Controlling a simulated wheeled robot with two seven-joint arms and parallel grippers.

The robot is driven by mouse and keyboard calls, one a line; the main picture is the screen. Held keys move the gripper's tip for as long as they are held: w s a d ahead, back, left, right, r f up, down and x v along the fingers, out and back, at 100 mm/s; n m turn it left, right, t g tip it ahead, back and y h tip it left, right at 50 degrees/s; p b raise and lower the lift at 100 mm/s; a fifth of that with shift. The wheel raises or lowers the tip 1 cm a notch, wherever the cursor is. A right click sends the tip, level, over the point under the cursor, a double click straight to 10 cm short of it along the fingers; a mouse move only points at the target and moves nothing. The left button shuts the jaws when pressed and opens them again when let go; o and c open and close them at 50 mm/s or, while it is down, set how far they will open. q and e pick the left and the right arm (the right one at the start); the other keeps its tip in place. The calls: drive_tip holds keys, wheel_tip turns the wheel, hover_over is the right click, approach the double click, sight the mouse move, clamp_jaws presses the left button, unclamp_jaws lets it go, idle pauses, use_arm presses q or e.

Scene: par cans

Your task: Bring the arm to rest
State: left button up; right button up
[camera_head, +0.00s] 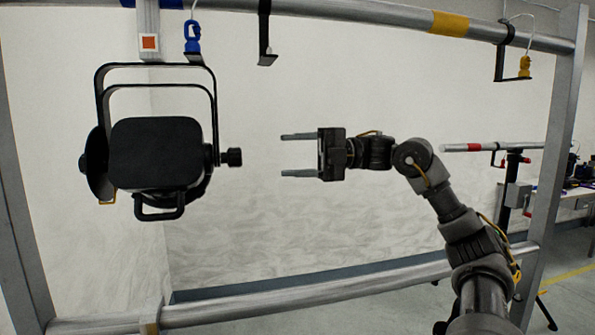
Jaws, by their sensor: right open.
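My right arm comes in from the lower right and bends left in the head view. My right gripper (298,155) is open and empty, its two fingers pointing left. A black par can (155,152) hangs by its yoke from the upper rail at the left. Its side knob (233,157) points toward my right gripper, with a clear gap between them. My left gripper is not in view.
A metal frame surrounds the area, with an upper rail (370,12) and a lower rail (300,297). Hooks hang from the upper rail, one with a blue clip (192,37), one with a yellow clip (524,67). A stand with a crossbar (515,147) is behind at right.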

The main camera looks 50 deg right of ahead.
drive_tip(key=shift+s+d, duration=0.25)
idle(0.4)
